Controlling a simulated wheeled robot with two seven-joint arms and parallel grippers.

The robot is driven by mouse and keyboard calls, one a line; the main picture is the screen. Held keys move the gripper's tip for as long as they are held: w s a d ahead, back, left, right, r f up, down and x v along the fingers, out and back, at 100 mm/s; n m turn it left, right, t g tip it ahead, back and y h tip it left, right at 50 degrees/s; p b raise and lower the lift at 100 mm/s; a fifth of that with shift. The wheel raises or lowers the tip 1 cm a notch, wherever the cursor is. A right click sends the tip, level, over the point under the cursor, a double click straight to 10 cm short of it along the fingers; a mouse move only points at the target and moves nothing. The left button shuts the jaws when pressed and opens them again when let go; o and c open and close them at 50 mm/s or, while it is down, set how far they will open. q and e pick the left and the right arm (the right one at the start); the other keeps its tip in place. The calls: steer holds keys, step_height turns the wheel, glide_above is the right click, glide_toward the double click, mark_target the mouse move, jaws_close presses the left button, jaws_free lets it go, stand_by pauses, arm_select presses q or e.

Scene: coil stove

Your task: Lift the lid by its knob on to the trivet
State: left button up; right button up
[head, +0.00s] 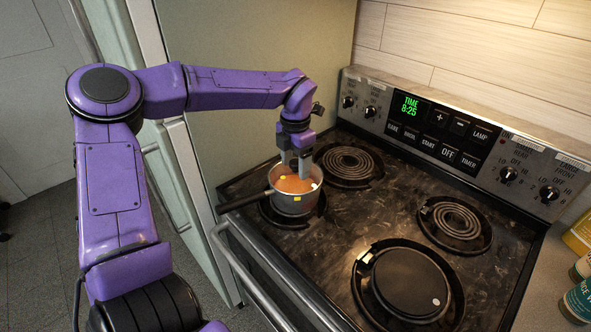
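My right gripper is out of view.
Two bare coil burners, one at the back (348,164) and one at the right (456,221), show on the dark cooktop (345,228). The control panel (440,125) rises behind. The oven handle (262,275) runs along the front. Bottles (580,299) stand at the right edge.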

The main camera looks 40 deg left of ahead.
arm_select(q)
steer(key=shift+s+d, duration=0.1)
steer(key=c, duration=0.9)
